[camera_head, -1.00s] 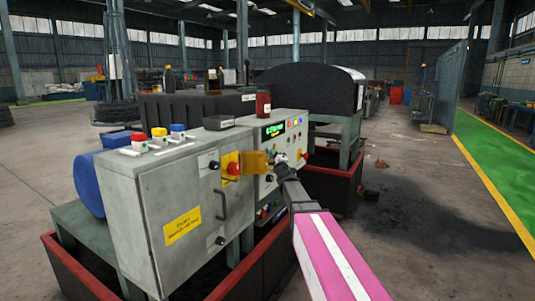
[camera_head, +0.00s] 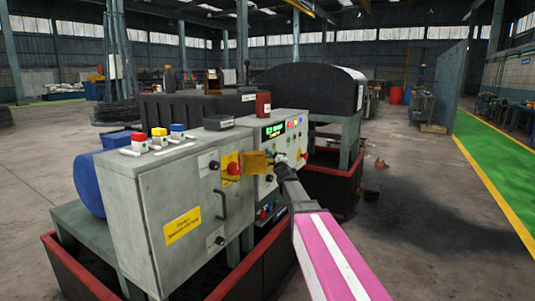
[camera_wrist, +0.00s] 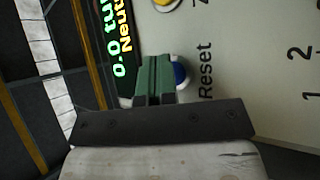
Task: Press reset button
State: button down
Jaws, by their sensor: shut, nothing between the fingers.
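The reset button (camera_wrist: 180,74) is a blue cap in a white ring, beside the printed word "Reset" on the light grey panel (camera_wrist: 235,60) in the wrist view. My gripper's (camera_wrist: 156,78) green fingers are shut and empty. They overlap the button's left part in the wrist view, so part of it is hidden. I cannot tell whether they touch it. In the head view my gripper (camera_head: 281,162) reaches to the front of the control panel (camera_head: 270,150), and the reset button cannot be made out there.
A display (camera_head: 273,131) with green and yellow text is on the panel; it shows "0.0" in the wrist view (camera_wrist: 121,45). An orange flap (camera_head: 257,162) and red knob (camera_head: 233,168) are left of my gripper. A grey cabinet (camera_head: 180,205) stands at left.

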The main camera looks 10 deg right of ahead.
jog(key=shift+s+d, duration=0.4)
jog(key=shift+d, duration=0.05)
jog(key=s+d, duration=0.1)
jog(key=d, duration=0.1)
jog(key=s+d, duration=0.2)
dwell(0.6)
jog(key=shift+d+f, duration=0.1)
dwell(0.4)
jog(key=s+d+f+m+g+h, duration=0.1)
jog(key=s+f+m+g+h, duration=0.4)
jog(key=f, duration=0.7)
jog(key=s+d+f+m+g+h, duration=0.1)
jog(key=s+f+m+g+h, duration=0.1)
jog(key=s+f+m+g, duration=0.75)
jog(key=s+a+f+m+g, duration=0.1)
jog(key=s+a+f+g, duration=0.1)
jog(key=s+f+g, duration=0.2)
jog(key=s+a+f+m+g+y, duration=0.1)
jog(key=s+f+g, duration=0.3)
jog(key=s+f, duration=0.7)
jog(key=s+a, duration=0.1)
jog(key=s, duration=0.5)
jog(key=shift+s+m, duration=0.25)
jog(key=shift+m, duration=0.1)
